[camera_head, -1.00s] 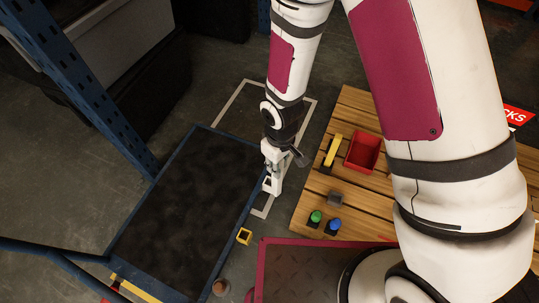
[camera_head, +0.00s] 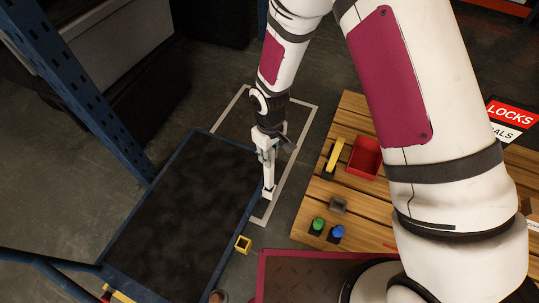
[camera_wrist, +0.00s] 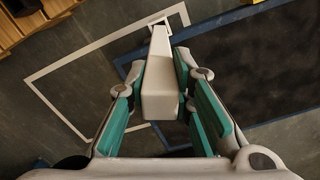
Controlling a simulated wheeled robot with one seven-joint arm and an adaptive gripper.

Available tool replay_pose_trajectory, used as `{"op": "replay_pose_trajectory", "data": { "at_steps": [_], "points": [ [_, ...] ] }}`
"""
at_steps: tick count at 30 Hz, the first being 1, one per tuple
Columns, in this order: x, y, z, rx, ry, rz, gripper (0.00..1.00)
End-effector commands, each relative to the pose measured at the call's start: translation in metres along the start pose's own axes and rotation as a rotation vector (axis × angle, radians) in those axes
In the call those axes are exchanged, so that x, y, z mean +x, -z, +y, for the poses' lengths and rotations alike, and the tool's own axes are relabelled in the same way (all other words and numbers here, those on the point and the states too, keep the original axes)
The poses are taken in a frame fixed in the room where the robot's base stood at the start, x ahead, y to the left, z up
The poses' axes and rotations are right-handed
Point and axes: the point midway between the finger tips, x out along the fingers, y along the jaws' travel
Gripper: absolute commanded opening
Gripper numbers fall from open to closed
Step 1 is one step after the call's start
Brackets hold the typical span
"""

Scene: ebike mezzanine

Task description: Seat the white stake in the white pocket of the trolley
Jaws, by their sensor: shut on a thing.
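My gripper (camera_head: 266,152) is shut on the white stake (camera_head: 268,176), which points down beside the trolley's right edge. In the wrist view, the stake (camera_wrist: 160,90) runs away from me between the teal-padded fingers. Its far end overlaps a small white square, apparently the white pocket (camera_wrist: 157,22), by the blue trolley rim. I cannot tell whether the tip is inside the pocket or just above it. The trolley (camera_head: 133,224) has a dark deck and blue frame.
A slatted wooden surface (camera_head: 310,228) at right holds a red bin (camera_head: 366,157), a yellow piece (camera_head: 337,154), a grey block (camera_head: 338,205), and green and blue buttons. A blue rack post (camera_head: 85,95) stands at left. White-outlined floor is behind my gripper.

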Motion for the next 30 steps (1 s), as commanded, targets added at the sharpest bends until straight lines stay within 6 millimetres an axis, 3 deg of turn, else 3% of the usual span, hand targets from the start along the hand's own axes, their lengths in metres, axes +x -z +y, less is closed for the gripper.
{"op": "replay_pose_trajectory", "data": {
  "at_steps": [18,19,21,30],
  "points": [
    [0.011,0.0,0.0,0.0,0.0,0.001,0.0],
    [0.012,0.0,0.0,0.0,0.0,0.0,0.26],
    [0.011,0.0,0.0,0.0,0.0,0.0,0.41],
    [0.011,0.0,0.0,0.0,0.0,0.0,0.41]
  ]
}}
